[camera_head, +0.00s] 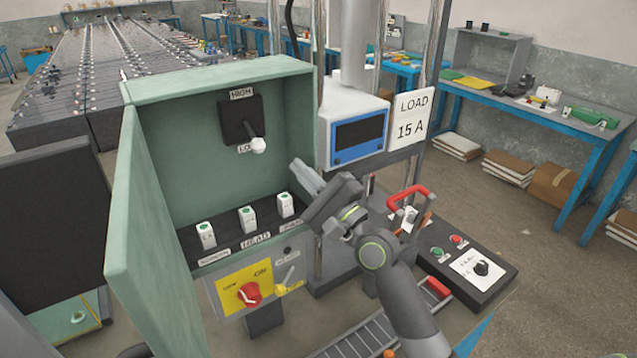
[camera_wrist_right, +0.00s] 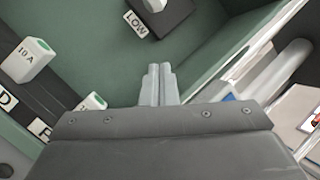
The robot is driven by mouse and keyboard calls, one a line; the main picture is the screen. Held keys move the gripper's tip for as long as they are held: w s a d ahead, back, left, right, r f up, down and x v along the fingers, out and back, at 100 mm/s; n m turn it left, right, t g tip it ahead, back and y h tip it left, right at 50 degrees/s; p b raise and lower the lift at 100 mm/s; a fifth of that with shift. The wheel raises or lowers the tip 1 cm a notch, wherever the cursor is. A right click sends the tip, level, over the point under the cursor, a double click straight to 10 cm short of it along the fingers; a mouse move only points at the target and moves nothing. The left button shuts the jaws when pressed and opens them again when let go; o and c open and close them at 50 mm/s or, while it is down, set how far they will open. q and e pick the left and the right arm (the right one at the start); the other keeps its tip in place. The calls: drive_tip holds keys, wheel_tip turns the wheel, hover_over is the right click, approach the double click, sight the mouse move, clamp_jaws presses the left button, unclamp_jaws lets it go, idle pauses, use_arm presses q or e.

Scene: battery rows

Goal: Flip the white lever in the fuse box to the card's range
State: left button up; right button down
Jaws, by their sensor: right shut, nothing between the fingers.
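The green fuse box (camera_head: 193,84) stands open. The HIGH label (camera_head: 241,93) is above the plate. The card (camera_head: 409,117) reads LOAD 15 A and hangs right of the box. My right gripper (camera_head: 303,176) is shut and empty at the box's right opening, below and right of the lever and apart from it. In the right wrist view the shut fingers (camera_wrist_right: 160,84) show, with part of the lever (camera_wrist_right: 154,5) at the top edge. My left gripper is not in view.
Three white fuses, one here (camera_head: 248,219), stand on a dark strip along the box's bottom. The box door (camera_head: 138,210) stands open at left. A red knob (camera_head: 249,293) is on a yellow plate below. A meter (camera_head: 357,137) and a red handle (camera_head: 408,195) are to the right.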

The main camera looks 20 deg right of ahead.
sight(253, 136)
drive_tip(key=a+r, duration=0.1)
drive_tip(key=w+a+r+p, duration=0.1)
drive_tip(key=a+r+p, duration=0.1)
drive_tip(key=shift+w+a, duration=0.15)
drive_tip(key=shift+w, duration=0.2)
drive_tip(key=shift+s+a+r+p, duration=0.2)
drive_tip(key=shift+s+a+p, duration=0.1)
drive_tip(key=shift+a, duration=0.15)
drive_tip(key=shift+w, duration=0.1)
